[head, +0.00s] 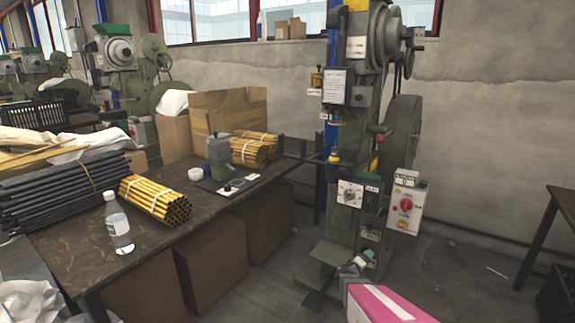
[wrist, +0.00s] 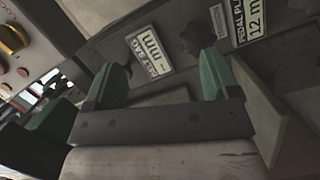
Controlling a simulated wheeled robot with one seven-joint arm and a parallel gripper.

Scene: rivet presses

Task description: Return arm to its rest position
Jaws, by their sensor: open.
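My gripper (wrist: 162,75) shows in the wrist view with its two green fingers apart and nothing between them. In the head view, a pink and white part of my arm (head: 385,303) enters at the bottom, low in front of the green rivet press (head: 372,150). I cannot tell whether the fingers touch the panel.
A dark workbench (head: 150,252) on the left holds black and yellow rod bundles (head: 158,200) and a clear bottle (head: 118,224). A control box with a red knob (head: 405,203) is on the press. A table (head: 565,200) stands at the right edge. Some floor (head: 455,270) is clear between.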

